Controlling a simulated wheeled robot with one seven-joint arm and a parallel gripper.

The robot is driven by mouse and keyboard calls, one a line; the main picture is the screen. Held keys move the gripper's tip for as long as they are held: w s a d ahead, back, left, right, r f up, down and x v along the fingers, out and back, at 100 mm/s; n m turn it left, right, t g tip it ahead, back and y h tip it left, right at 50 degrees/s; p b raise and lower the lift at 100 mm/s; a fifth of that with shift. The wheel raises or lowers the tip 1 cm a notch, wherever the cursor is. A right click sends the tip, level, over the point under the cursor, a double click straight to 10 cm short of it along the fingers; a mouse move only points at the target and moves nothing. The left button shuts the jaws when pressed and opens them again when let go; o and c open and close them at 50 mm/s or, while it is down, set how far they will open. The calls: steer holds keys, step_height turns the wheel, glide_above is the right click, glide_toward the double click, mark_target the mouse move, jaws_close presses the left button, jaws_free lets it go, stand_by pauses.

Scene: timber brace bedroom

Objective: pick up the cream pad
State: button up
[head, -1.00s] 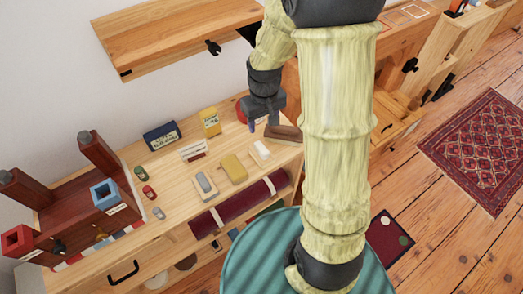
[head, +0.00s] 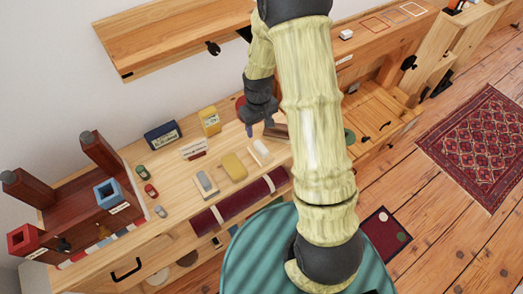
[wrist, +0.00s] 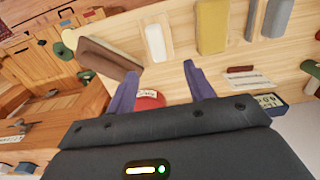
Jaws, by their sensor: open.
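The cream pad (head: 262,147) is a small pale block on a light wooden base, on the bench top at the right end of a row. It also shows in the wrist view (wrist: 155,42), just beyond my fingertips. My gripper (head: 259,128) is open and empty, behind and above the pad in the head view. In the wrist view my two purple fingers (wrist: 161,73) are apart, with the pad beyond the gap and no contact visible.
A brown block (wrist: 108,57) lies close to the pad. A yellow block (head: 234,166) and a grey block (head: 206,183) are on its other side. A dark red roll (head: 240,202) lies along the front edge. A yellow box (head: 210,121) and dark blue box (head: 162,136) stand behind.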

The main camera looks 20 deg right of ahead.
mark_target(261, 146)
step_height(261, 146, down, 7)
steer(key=shift+f+p, duration=0.1)
steer(key=shift+p, duration=0.5)
steer(key=shift+s+d+f+p, duration=0.1)
steer(key=shift+d+f+p, duration=0.1)
steer(key=shift+f+p, duration=0.35)
steer(key=shift+d+f+p, duration=0.15)
steer(key=shift+f+p, duration=0.3)
steer(key=shift+f, duration=1.55)
jaws_close()
